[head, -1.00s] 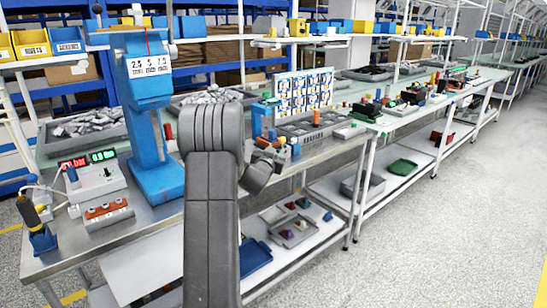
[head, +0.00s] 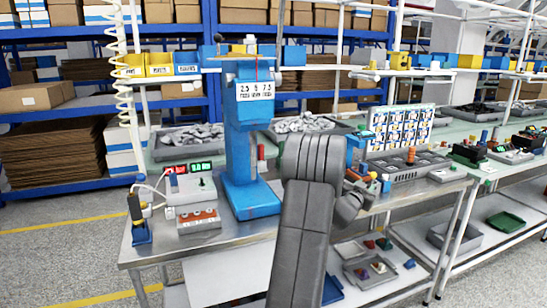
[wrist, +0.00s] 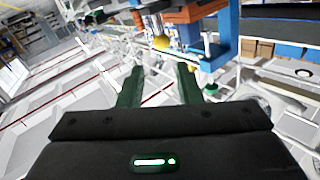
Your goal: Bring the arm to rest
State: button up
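My arm (head: 305,215) rises from the bottom of the head view, bent at a grey joint in front of the bench, right of the blue press-like stand (head: 250,140). My gripper is not clearly seen in the head view; the arm's bend hides that area. In the wrist view my gripper (wrist: 159,86) shows two dark green fingers spread apart with nothing between them. Blue and orange parts (wrist: 185,25) show beyond the fingers; I cannot tell how far away they are.
A metal bench (head: 270,232) holds a control box with lit displays (head: 190,190), a red-topped block (head: 198,221) and a grey slotted tray (head: 408,168). Shelving with cardboard boxes stands behind. Floor (head: 70,250) at the left is clear.

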aim_at(373, 175)
jog(key=p+x, duration=0.2)
jog(key=x, duration=1)
jog(key=shift+a+r, duration=0.1)
